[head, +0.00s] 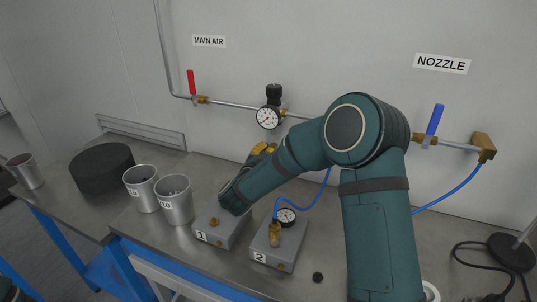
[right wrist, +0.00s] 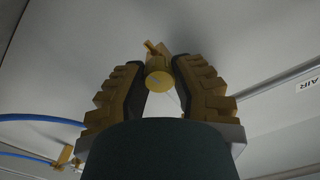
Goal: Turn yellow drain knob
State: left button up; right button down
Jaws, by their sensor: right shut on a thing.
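The yellow drain knob (right wrist: 158,79) shows in the right wrist view as a small brass-yellow cylinder between the two gold fingers. My right gripper (right wrist: 159,84) is shut on it, one dark fingertip pad at each side. In the head view my right gripper (head: 262,149) is a patch of gold behind my forearm, below the regulator with the round gauge (head: 268,118). The knob and fingertips are hidden there. My left gripper is not in view.
The air pipe has a red-handled valve (head: 192,84) at left and a blue-handled valve (head: 433,122) at right. Grey box 1 (head: 226,229) and box 2 (head: 281,250) stand on the bench under my right arm. Two metal cups (head: 175,204) stand left of them.

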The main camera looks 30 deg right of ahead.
jog(key=shift+d+r+m, duration=0.1)
jog(key=shift+r+m, duration=0.05)
jog(key=shift+m, duration=0.95)
jog(key=c, duration=0.7)
grip_release()
jog(key=v, duration=1.2)
